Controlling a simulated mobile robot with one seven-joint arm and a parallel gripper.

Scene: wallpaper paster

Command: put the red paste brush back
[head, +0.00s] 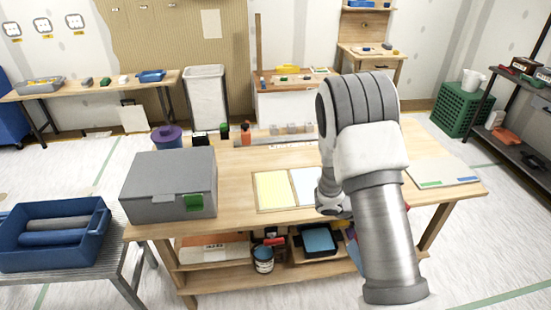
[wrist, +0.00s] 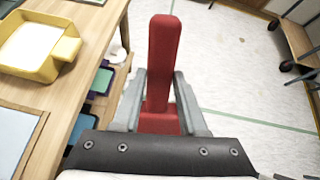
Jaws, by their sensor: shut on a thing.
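My gripper (wrist: 160,90) is shut on a red object, which I take to be the red paste brush (wrist: 165,50). In the wrist view its long red part stands up between the fingers, with more red lower down near the palm. No bristles can be made out. The gripper is beside the right edge of the wooden table (wrist: 95,50), with floor under the far side. In the head view my arm hides the gripper and nearly all of the brush; only a small red bit (head: 407,206) shows at the arm's right.
A yellow tray (wrist: 60,62) with a pale inside lies on the table near its edge. Blue and green items sit on the shelf below. The table also bears a grey box (head: 165,185), a yellow panel (head: 272,188) and a pale board (head: 440,172).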

